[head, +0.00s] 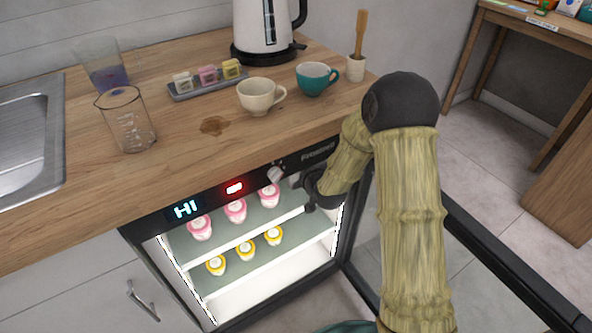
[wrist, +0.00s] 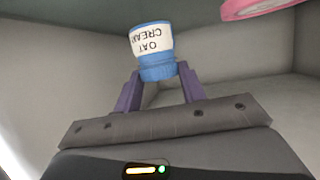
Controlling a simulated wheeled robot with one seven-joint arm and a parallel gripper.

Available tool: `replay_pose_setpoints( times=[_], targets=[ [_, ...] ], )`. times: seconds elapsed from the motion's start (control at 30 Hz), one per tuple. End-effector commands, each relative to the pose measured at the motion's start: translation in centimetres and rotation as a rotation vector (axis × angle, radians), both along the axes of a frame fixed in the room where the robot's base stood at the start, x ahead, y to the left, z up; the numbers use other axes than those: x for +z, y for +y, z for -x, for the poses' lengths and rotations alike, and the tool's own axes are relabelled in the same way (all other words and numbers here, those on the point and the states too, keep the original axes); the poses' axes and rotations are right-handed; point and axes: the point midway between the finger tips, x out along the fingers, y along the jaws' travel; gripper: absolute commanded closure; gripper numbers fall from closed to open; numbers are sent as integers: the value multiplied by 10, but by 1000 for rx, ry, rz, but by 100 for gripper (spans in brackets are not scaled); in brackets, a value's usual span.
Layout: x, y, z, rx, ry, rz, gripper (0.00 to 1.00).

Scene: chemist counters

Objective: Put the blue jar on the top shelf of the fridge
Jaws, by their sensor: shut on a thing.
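In the wrist view, a blue jar (wrist: 152,40) with a white label reading "OAT CREAM" is between the purple fingers of my gripper (wrist: 159,70), which are shut on it. In the head view, my gripper (head: 309,190) reaches in at the upper right of the open, lit fridge (head: 315,272), near the right end of the top shelf (head: 246,228). The blue jar cannot be made out in the head view. I cannot tell whether the jar touches the shelf.
Pink-topped jars (head: 235,211) stand on the top shelf left of my gripper; one pink jar (wrist: 255,8) shows in the wrist view. Yellow-topped jars (head: 245,250) stand on the lower shelf. The open fridge door (head: 492,255) is at the right, and the wooden counter (head: 180,165) lies above.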

Motion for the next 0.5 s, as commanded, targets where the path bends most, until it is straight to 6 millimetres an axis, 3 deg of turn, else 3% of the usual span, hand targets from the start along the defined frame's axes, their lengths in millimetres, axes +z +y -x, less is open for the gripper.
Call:
replay_pose_setpoints(
  times=[0.03, 0.17, 0.5],
  targets=[
    [-16, -2, 1, -3, 6, 2, 82],
    [-31, -4, 0, -6, 5, 1, 82],
    [-33, 0, 1, 1, 4, 1, 82]
  ],
)
